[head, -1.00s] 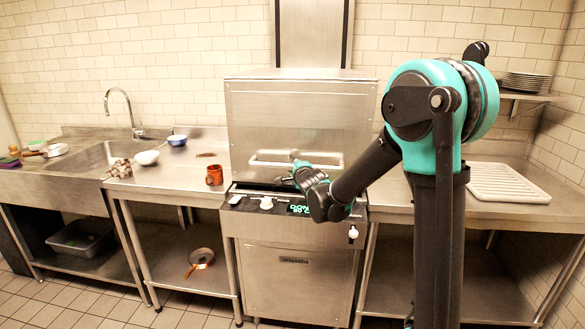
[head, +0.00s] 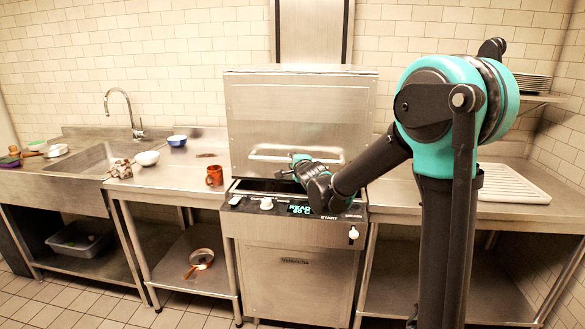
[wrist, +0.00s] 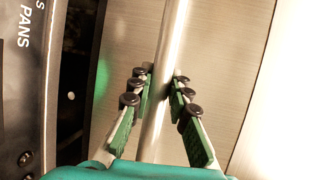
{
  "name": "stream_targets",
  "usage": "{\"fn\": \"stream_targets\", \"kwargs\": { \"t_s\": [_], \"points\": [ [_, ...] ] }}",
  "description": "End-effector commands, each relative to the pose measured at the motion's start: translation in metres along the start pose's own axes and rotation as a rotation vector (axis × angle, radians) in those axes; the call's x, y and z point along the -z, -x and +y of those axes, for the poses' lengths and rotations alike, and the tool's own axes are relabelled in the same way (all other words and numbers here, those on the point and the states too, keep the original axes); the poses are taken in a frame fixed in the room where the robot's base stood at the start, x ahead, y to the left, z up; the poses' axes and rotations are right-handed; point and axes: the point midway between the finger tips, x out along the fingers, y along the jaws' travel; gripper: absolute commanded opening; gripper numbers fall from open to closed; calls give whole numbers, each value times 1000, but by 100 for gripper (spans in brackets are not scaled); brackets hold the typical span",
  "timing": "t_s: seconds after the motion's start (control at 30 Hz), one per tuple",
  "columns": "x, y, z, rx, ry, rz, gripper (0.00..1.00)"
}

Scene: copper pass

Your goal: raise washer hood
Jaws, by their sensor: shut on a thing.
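The washer hood (head: 300,110) is a large steel box on the dishwasher body (head: 290,280). It stands slightly raised, with a narrow dark gap (head: 262,186) between its lower edge and the body. Its handle (head: 268,150) is a horizontal steel bar across the lower front. My gripper (head: 296,163) is at the right half of this handle, partly hidden by my own wrist. In the wrist view, the handle bar (wrist: 167,65) runs between the green-padded fingers of my gripper (wrist: 160,82), which is shut on it.
The control panel (head: 295,208) with a lit display lies just below my gripper. An orange-brown mug (head: 214,174) stands left of the washer, near two bowls. A white ribbed rack (head: 508,183) lies on the right counter. Plates (head: 532,82) sit on a wall shelf.

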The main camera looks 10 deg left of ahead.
Motion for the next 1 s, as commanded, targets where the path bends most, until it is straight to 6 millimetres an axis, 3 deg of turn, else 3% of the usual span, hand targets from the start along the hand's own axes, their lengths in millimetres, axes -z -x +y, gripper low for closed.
{"fn": "stream_targets", "kwargs": {
  "t_s": [0.27,0.7,1.0],
  "points": [
    [-6,16,-82,4,1,-2,0],
    [-18,44,-234,4,0,-2,0],
    [-24,58,-311,3,0,-2,0]
  ]
}}
